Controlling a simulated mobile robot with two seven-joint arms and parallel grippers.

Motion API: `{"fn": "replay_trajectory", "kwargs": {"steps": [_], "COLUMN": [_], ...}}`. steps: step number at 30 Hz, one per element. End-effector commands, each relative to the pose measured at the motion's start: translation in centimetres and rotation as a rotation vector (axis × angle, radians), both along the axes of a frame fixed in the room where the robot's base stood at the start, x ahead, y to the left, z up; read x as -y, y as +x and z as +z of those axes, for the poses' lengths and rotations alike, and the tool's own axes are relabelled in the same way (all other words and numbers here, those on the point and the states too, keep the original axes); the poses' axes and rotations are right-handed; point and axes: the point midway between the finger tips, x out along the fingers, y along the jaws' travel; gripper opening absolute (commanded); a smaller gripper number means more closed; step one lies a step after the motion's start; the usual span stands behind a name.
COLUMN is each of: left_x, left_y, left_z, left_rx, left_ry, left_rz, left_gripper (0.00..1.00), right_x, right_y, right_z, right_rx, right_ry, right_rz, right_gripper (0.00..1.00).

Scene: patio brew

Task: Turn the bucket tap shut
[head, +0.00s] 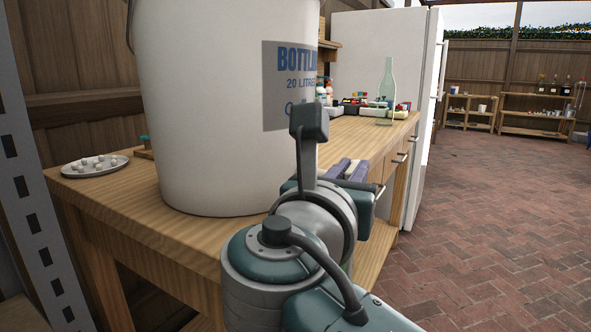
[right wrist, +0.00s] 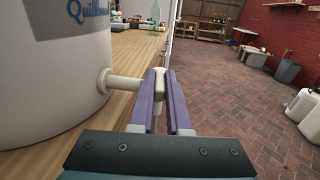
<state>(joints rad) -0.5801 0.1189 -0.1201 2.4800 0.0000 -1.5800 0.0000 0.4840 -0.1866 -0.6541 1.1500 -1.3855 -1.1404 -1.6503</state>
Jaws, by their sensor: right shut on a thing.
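The large white bucket (head: 225,110) stands on the wooden bench, with blue bottling lettering on its side. Its pale tap (right wrist: 125,89) sticks out low from the bucket wall in the right wrist view. My right gripper (right wrist: 160,85) has its two purple fingers on either side of the tap's end and is shut on it. In the head view my right gripper (head: 345,170) is beside the bucket, and my wrist hides the tap. I cannot tell the tap handle's exact angle. My left gripper is out of view.
The wooden bench (head: 130,215) carries a plate of small white pieces (head: 72,170) at left and a clear green bottle (head: 387,85) farther back. A white fridge (head: 385,50) stands behind. The brick floor (head: 490,220) at right is open.

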Motion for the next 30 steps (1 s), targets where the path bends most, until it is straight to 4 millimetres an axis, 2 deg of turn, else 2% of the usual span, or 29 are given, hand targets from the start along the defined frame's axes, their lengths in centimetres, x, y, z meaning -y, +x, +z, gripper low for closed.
{"fn": "replay_trajectory", "kwargs": {"steps": [1, 9, 19, 30], "left_x": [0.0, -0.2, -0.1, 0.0], "left_y": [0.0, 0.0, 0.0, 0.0], "left_z": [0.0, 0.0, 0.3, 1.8], "left_rx": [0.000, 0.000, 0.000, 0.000], "left_ry": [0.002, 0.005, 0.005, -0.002], "left_rz": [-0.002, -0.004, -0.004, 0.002], "left_gripper": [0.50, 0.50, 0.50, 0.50], "right_x": [0.1, 0.1, -0.3, -3.4], "right_y": [0.0, 0.0, -0.5, -6.7], "right_z": [-0.2, -0.1, -0.1, 0.0], "right_rx": [-0.004, -0.003, -0.003, -0.005], "right_ry": [0.001, 0.001, 0.001, 0.004], "right_rz": [0.000, 0.000, 0.002, 0.002], "right_gripper": [0.16, 0.45, 0.45, 0.45]}}
